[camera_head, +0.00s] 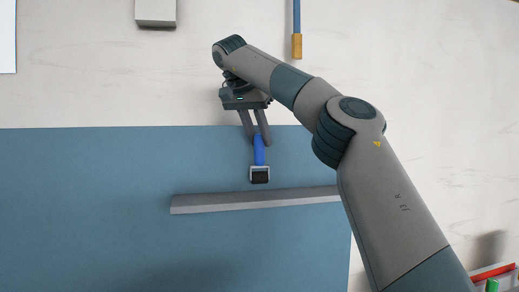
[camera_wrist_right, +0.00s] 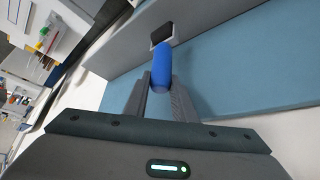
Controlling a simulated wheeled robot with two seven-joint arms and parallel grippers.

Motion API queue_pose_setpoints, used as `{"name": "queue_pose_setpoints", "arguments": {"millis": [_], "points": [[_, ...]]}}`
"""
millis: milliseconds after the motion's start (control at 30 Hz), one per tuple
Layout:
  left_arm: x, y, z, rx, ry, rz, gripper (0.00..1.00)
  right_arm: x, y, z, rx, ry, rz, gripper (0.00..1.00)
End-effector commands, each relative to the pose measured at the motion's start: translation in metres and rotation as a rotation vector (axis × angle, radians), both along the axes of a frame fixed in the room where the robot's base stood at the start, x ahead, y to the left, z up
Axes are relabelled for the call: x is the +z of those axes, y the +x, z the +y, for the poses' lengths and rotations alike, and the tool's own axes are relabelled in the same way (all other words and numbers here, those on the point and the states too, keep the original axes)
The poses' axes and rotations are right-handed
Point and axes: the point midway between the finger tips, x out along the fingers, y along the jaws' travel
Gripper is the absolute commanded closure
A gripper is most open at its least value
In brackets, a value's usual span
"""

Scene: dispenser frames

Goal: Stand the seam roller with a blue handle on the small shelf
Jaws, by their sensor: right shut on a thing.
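The seam roller (camera_head: 259,152) has a blue handle and a dark roller in a pale frame. My right gripper (camera_head: 257,142) is shut on the end of the blue handle, with the roller head pointing away from the fingers, toward the bottom of the head view. In the right wrist view the blue handle (camera_wrist_right: 162,66) sits between the two fingers. A long grey ledge (camera_head: 250,202) lies just past the roller head; it may be the small shelf, but I cannot tell. The roller looks apart from it in the head view. My left gripper is not in view.
A blue mat (camera_head: 90,210) covers the lower left of a pale surface. A grey box (camera_head: 155,12) and a blue-handled tool with a tan end (camera_head: 296,45) lie at the top. Red and green items (camera_head: 493,275) are at the lower right corner.

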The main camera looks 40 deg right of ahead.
Motion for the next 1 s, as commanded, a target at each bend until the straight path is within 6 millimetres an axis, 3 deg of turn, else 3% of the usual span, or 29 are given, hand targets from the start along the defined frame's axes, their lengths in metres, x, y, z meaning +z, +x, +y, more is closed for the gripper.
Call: {"name": "queue_pose_setpoints", "arguments": {"millis": [500, 933, 967, 1000], "points": [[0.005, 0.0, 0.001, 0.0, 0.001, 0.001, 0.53, -0.033, -0.001, 0.0, 0.0, -0.001, 0.001, 1.0], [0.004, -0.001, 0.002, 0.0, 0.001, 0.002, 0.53, -0.038, -0.001, 0.0, -0.001, 0.0, -0.001, 1.0], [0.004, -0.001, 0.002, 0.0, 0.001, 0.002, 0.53, -0.038, 0.0, 0.0, -0.001, 0.0, -0.001, 0.71], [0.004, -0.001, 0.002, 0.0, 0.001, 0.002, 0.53, -0.037, 0.0, 0.0, -0.001, 0.0, 0.0, 0.62]]}}
